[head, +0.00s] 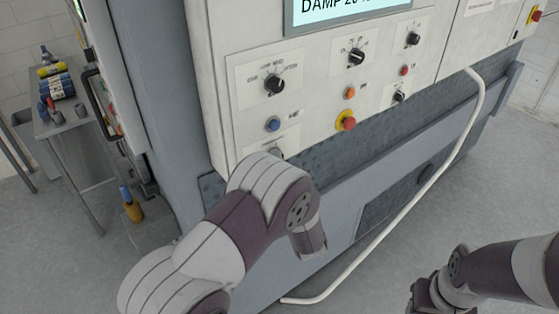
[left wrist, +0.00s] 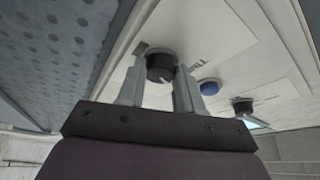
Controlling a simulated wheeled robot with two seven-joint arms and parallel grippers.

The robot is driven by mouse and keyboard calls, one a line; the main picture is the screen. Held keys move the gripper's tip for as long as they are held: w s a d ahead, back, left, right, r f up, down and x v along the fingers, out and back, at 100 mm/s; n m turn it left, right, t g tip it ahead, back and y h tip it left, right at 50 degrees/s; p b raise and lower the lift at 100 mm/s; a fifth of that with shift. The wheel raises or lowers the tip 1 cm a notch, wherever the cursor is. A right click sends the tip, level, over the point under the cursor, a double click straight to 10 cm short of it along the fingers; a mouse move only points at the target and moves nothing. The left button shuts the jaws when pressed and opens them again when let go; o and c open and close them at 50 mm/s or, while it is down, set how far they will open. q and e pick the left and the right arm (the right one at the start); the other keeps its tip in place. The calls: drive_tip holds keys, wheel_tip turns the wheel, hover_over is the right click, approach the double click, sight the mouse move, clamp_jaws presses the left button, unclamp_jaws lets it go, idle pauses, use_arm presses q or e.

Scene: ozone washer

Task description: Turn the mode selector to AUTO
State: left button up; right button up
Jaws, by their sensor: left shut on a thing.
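A black knob (left wrist: 160,68) with a pale pointer line stands between the two fingers of my left gripper (left wrist: 160,88) in the left wrist view; the gripper is shut on it. In the head view this gripper is mostly hidden behind my left arm, at the panel's lower left, below a blue button (head: 272,124). Another black selector knob (head: 274,85) sits above that button with nothing touching it. The labels are too small to read, so I cannot tell which knob is the mode selector. My right gripper (head: 428,298) is low at the right, away from the panel, its fingers unclear.
The white panel (head: 312,150) also carries more black knobs, an orange button (head: 350,92) and a red emergency button (head: 346,122) on yellow. A display (head: 345,12) is above. A pale hose (head: 440,172) curves down in front of the machine. A side table (head: 75,120) stands left.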

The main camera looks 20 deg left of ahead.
idle(0.4)
use_arm(q)
drive_tip(key=o, duration=1)
drive_tip(key=shift+o, duration=0.2)
drive_tip(key=shift+d, duration=0.1)
drive_tip(key=shift+s+f, duration=0.1)
drive_tip(key=b+v, duration=0.4)
drive_tip(key=v, duration=0.8)
drive_tip(key=shift+s+d+b, duration=0.2)
drive_tip(key=shift+b, duration=0.2)
